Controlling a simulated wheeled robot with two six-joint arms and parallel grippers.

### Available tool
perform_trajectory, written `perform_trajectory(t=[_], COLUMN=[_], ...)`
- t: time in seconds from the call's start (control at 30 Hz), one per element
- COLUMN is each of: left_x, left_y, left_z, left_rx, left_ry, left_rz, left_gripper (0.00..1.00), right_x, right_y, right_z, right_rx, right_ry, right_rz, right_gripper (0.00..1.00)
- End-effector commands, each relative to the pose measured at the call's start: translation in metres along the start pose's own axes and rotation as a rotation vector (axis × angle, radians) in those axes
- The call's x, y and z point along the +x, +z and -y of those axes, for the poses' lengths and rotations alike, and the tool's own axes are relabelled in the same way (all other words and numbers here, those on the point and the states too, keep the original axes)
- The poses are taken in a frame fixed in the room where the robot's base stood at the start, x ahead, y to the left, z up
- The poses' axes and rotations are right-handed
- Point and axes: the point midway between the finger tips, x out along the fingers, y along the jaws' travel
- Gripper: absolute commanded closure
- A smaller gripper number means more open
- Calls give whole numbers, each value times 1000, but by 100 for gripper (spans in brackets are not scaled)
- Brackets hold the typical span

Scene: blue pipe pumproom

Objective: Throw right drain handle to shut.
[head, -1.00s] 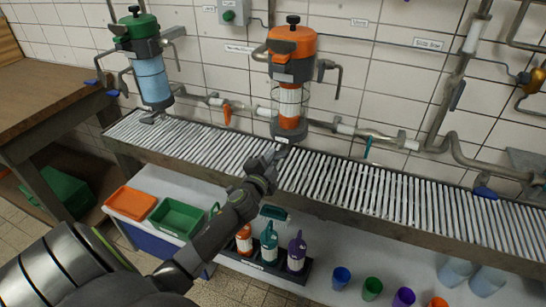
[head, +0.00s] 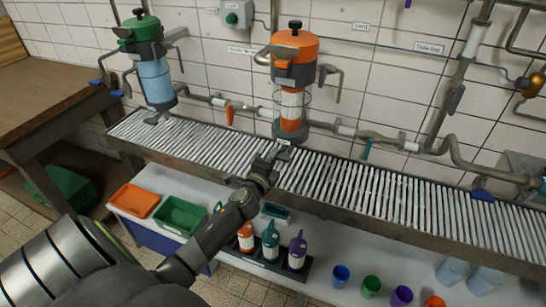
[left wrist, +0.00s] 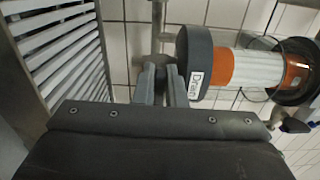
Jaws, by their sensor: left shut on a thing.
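The right filter housing (head: 293,75) has an orange top, a clear body with a white and orange cartridge, and a dark base. A white "Drain" label (left wrist: 195,84) sits on that base. My left gripper (head: 276,153) is just below the base, over the slatted rack. In the left wrist view my left gripper (left wrist: 163,82) has its fingers close together beside the label, shut on the right drain handle, which the fingers mostly hide. I cannot tell the handle's angle. My right gripper is not in view.
A green-topped filter (head: 150,60) stands at the left with its own drain lever (head: 155,118) below. The slatted rack (head: 400,205) runs under both filters. Spray bottles (head: 270,241), bins (head: 180,215) and cups (head: 372,285) sit on the shelf below.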

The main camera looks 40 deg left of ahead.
Motion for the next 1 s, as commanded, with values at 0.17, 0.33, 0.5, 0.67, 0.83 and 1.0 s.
perform_trajectory(t=[0.17, 0.33, 0.5, 0.67, 0.83, 1.0], left_x=[0, 0, 0, 0, -6, -29], left_y=[0, 0, 0, 0, 0, 0], left_z=[-1, -1, 0, 0, -1, -1], left_rx=[4, 4, 3, 2, 1, 1], left_ry=[1, 1, 0, 0, 1, 1], left_rz=[0, 0, 0, 0, 0, -1], left_gripper=[100, 84, 68, 68, 68, 68], right_x=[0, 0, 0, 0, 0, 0], right_y=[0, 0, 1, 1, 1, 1], right_z=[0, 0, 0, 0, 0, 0], right_rx=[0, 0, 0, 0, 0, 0], right_ry=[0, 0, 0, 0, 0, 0], right_rz=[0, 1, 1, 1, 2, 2], right_gripper=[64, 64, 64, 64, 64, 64])
